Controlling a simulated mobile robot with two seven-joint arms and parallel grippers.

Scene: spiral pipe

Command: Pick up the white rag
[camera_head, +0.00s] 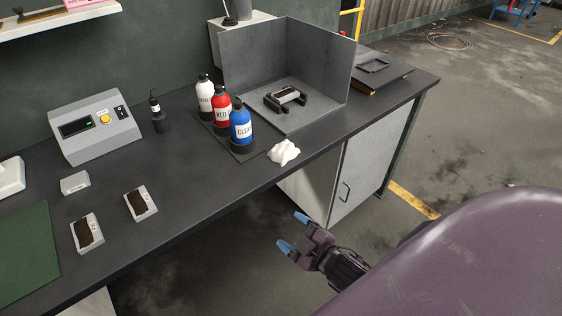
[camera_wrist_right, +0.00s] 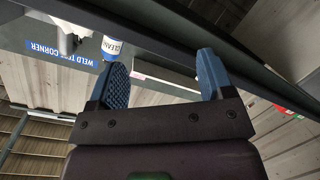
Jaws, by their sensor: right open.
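The white rag (camera_head: 284,152) lies crumpled on the dark workbench (camera_head: 190,186) near its front edge, just right of the blue bottle. My right gripper (camera_head: 289,232) is in front of the bench and apart from the rag, with its blue fingertips spread and nothing between them. In the right wrist view the open fingers (camera_wrist_right: 160,80) point towards the bench edge, and a white shape beside the blue-labelled bottle shows beyond them; I cannot tell if it is the rag. My left gripper is not in view.
White, red (camera_head: 222,108) and blue (camera_head: 240,124) bottles stand in a dark holder behind the rag. A grey three-sided booth (camera_head: 288,62) with a small fixture stands to the right. A control box (camera_head: 95,126) and small grey blocks are at the left. The bench front edge lies between gripper and rag.

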